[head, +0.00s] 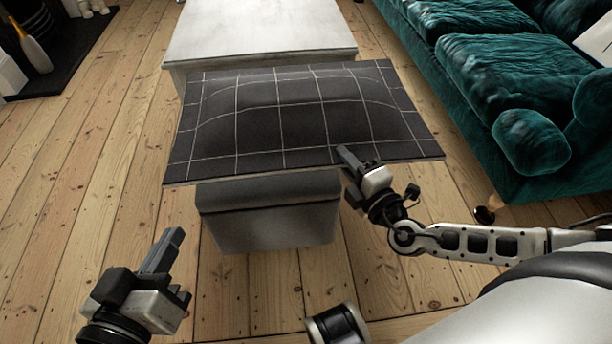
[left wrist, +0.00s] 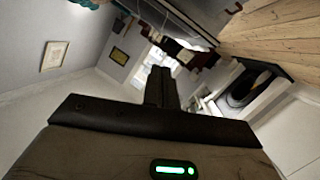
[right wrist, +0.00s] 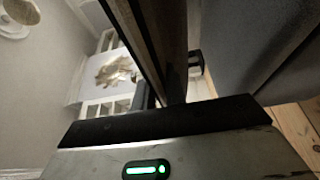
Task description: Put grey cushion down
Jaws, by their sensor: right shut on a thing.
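The grey cushion (head: 285,110) is a flat, dark square with thin white grid lines. It lies level over the near part of a white table in the head view. My right gripper (head: 350,160) is shut on its near edge, right of the middle. In the right wrist view the cushion's edge (right wrist: 150,40) runs up from between the fingers. Whether its underside touches anything is hidden. My left gripper (head: 170,245) is shut and empty, low at the left and apart from the cushion. Its fingers meet in the left wrist view (left wrist: 160,88).
The white table (head: 260,28) shows behind the cushion. A grey block-like seat or box (head: 270,222) stands under its near edge. A green velvet sofa (head: 500,80) stands at the right. A dark hearth (head: 60,40) is at the far left. Floorboards are clear at the left.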

